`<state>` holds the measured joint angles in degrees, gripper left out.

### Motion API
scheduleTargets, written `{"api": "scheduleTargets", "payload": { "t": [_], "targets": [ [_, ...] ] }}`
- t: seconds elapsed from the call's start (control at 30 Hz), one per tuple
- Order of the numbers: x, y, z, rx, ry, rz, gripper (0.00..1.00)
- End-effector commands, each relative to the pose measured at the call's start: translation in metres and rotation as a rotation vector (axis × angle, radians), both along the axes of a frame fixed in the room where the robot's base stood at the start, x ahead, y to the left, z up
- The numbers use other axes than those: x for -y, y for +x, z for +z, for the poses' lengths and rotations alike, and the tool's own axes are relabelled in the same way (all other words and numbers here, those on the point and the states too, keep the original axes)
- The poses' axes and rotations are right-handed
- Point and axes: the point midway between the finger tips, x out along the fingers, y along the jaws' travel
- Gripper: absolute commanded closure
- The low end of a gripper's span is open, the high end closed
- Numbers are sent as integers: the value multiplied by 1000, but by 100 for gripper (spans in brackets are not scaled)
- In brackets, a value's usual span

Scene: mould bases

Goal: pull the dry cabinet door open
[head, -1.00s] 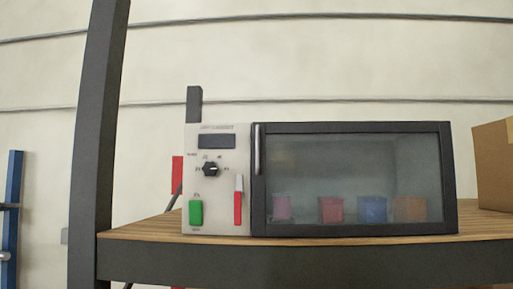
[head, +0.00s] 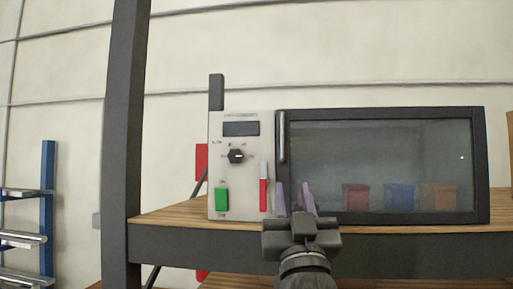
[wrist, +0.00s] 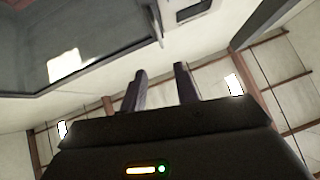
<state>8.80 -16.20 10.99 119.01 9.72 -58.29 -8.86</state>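The dry cabinet (head: 240,175) stands on a wooden shelf, with its control panel on the left. Its dark-framed glass door (head: 400,140) is shut, and the vertical handle (head: 282,137) is at the door's left edge. My gripper (head: 294,197) is in front of the cabinet, below the handle, with its two fingers apart and nothing between them. In the wrist view the open fingers (wrist: 160,85) point up toward the handle (wrist: 154,24) and the door glass (wrist: 70,40). The fingers appear apart from the handle.
Several coloured boxes (head: 398,197) sit behind the glass. The wooden shelf (head: 170,216) has a dark front edge below my gripper. A dark post (head: 122,130) rises at the left. A cardboard box (head: 510,140) is at the far right.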

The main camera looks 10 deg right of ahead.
Motion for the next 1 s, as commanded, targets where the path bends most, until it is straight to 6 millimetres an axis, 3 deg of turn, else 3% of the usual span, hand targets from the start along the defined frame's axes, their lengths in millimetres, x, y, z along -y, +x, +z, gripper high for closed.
{"api": "scheduleTargets", "payload": {
  "t": [0.47,1.0],
  "targets": [
    [0,5,8,5,-1,-1,70],
    [7,59,65,3,0,0,70]
  ]
}}
